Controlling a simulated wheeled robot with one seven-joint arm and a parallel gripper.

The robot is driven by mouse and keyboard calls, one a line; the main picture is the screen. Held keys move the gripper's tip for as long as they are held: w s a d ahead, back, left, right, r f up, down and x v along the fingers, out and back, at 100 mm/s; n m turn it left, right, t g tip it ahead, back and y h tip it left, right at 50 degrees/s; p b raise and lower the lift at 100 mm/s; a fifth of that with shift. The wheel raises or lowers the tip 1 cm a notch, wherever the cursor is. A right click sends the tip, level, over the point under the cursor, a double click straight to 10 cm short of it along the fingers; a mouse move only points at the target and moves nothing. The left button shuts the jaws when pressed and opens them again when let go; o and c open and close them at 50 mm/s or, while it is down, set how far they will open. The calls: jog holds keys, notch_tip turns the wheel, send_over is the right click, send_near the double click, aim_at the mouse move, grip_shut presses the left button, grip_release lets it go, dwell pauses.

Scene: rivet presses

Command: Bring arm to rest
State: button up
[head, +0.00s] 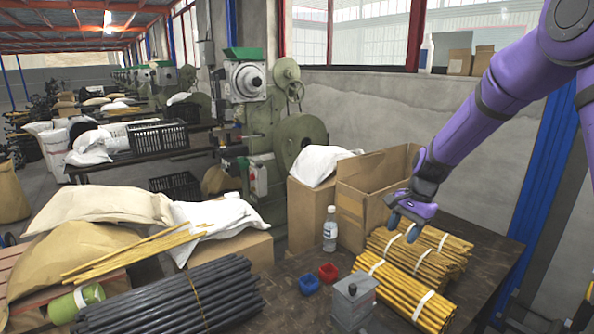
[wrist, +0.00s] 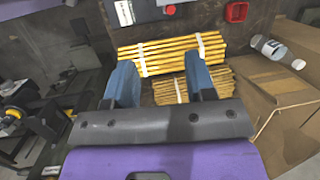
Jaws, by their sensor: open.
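My purple arm (head: 490,105) reaches in from the upper right in the head view. My gripper (head: 403,228) hangs over the bundles of yellow rods (head: 410,290) on the dark table (head: 480,235). In the wrist view, the two blue fingers of my gripper (wrist: 161,82) stand apart with nothing between them. Beyond them lie the yellow rod bundles (wrist: 175,52), bound with white bands. I cannot tell exactly how high the fingertips are above the rods.
An open cardboard box (head: 365,195) stands just left of my gripper. A clear bottle (head: 330,229), a blue bin (head: 309,284), a red bin (head: 328,272) and a grey metal block (head: 353,302) stand on the table. Black rods (head: 170,298) lie at left. A green press (head: 285,140) stands behind.

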jog(key=s+r+n+t+h, duration=0.1)
jog(key=s+r+n, duration=0.2)
jog(key=s+r, duration=0.55)
jog(key=s+d+r+n+t+h, duration=0.1)
jog(key=s+r, duration=0.5)
jog(key=s, duration=0.7)
jog(key=s+d+r+n+t+h, duration=0.1)
jog(key=s+r+n, duration=0.5)
jog(key=s, duration=0.6)
jog(key=d+t, duration=0.1)
jog(key=t, duration=0.1)
jog(key=shift+s+t, duration=0.3)
jog(key=shift+s, duration=0.05)
